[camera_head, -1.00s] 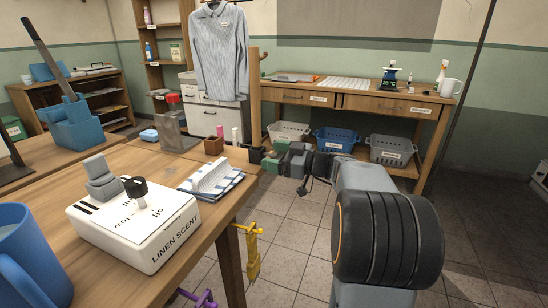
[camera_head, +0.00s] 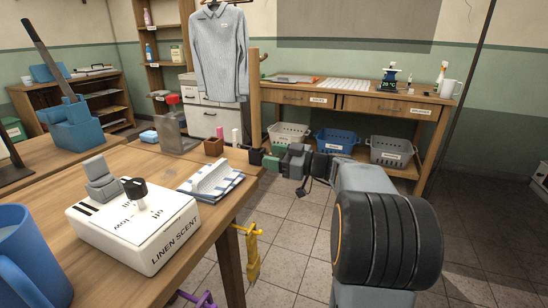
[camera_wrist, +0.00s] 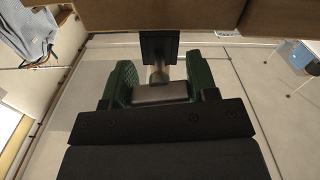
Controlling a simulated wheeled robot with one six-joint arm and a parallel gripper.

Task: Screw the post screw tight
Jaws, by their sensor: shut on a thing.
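The post screw shows in the wrist view as a grey metal shank (camera_wrist: 158,74) with a dark square piece (camera_wrist: 160,46) at its far end, close to a wooden part. My gripper (camera_wrist: 160,78) has green fingers on either side of the shank and is shut on it. In the head view my gripper (camera_head: 270,161) is at the table's right edge, near the foot of the wooden post (camera_head: 254,100). The screw is small and dark there, and its thread and seating cannot be made out.
The floor to the right is open.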

